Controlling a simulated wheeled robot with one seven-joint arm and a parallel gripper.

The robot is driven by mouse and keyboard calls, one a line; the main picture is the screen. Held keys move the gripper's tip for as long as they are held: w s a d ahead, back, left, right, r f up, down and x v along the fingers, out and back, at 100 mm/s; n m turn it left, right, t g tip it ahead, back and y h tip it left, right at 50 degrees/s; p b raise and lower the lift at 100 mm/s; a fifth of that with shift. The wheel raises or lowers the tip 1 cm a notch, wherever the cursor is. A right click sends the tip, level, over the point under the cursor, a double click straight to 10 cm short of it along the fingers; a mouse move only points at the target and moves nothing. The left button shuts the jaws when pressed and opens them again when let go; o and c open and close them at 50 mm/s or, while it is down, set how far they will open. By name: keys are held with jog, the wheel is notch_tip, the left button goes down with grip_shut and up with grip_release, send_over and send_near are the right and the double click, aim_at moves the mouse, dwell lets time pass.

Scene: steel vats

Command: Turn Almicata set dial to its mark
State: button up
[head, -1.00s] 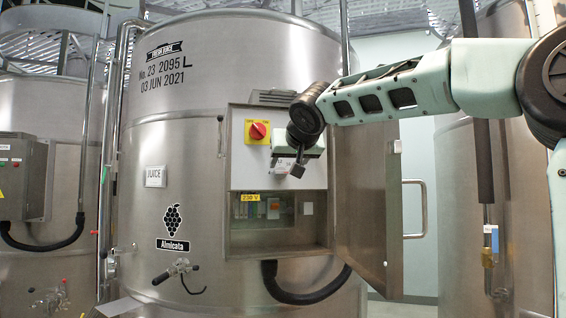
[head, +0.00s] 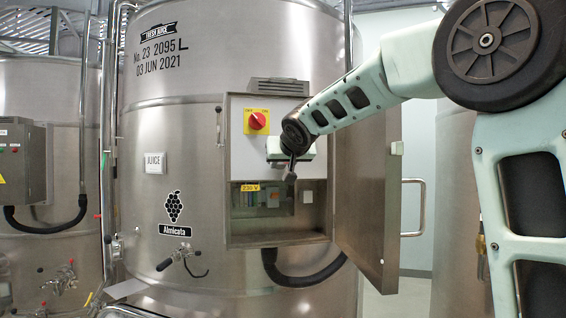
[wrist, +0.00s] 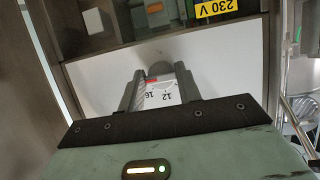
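The Almicata vat (head: 150,215) carries an open control box with a white panel (head: 240,150). My gripper (head: 290,172) is at the lower right of this panel, over the set dial, which it mostly hides in the head view. In the wrist view a white scale (wrist: 165,92) with the numbers 12 and 16 and a red mark (wrist: 151,81) shows between the two grey fingers of my gripper (wrist: 160,78). The fingers are apart, with a grey rounded part between their tips. I cannot tell whether they press on it.
A red rotary switch on a yellow plate (head: 257,121) is at the panel's upper left. Below are a 230 V label (head: 250,188) and an electrical recess. The open box door (head: 368,200) stands close to the right of my arm. A black hose (head: 300,280) hangs below.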

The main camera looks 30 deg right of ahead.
jog(key=c, duration=0.4)
jog(key=shift+f+b, duration=0.1)
jog(key=shift+b, duration=0.35)
